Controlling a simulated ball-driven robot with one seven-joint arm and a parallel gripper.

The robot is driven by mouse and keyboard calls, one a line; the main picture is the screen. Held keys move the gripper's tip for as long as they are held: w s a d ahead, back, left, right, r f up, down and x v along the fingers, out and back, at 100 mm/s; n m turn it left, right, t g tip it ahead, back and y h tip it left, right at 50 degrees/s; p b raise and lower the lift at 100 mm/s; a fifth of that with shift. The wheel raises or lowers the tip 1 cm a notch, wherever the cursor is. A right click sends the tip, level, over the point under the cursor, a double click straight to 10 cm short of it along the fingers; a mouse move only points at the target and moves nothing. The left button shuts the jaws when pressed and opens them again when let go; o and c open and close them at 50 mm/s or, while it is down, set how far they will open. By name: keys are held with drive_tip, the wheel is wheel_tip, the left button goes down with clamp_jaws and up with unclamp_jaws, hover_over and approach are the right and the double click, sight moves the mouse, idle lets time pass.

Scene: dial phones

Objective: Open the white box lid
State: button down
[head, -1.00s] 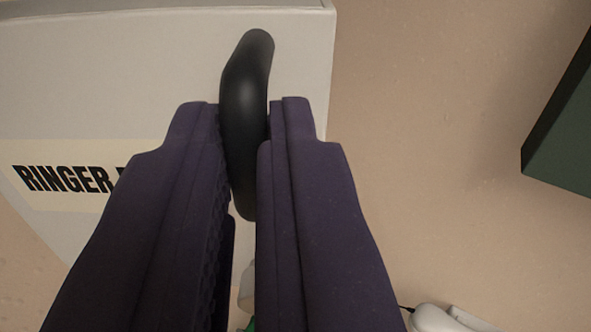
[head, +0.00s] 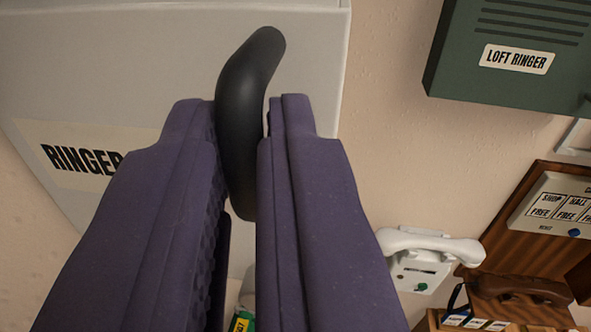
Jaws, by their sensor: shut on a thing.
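The white box (head: 110,60) fills the upper left of the head view, its face tilted in the picture. It bears a cream label (head: 85,155) reading "RINGER", the rest hidden behind my gripper. A black curved handle (head: 245,95) sits near the right edge of the lid. My gripper (head: 255,125), with two purple fingers, is shut on this handle, one finger on each side. The fingers hide the handle's lower sides and part of the box. I cannot tell whether the lid stands ajar.
A dark green box (head: 500,85) labelled "LOFT RINGER" is on the wall at upper right. A white phone (head: 425,255) hangs below it. A wooden panel (head: 525,225) with a switch unit and a brown handset (head: 515,290) are at lower right. Bare wall lies between.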

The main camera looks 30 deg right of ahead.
drive_tip(key=shift+a+r, duration=0.35)
drive_tip(key=shift+a, duration=0.05)
drive_tip(key=c, duration=1.5)
unclamp_jaws()
drive_tip(key=o, duration=0.3)
drive_tip(key=shift+w+a+f, duration=0.1)
drive_tip(key=shift+w+a, duration=0.25)
drive_tip(key=shift+a, duration=0.05)
drive_tip(key=shift+o, duration=0.2)
drive_tip(key=shift+d, duration=0.2)
drive_tip(key=v, duration=0.7)
drive_tip(key=shift+s+f, duration=0.25)
drive_tip(key=shift+s, duration=0.15)
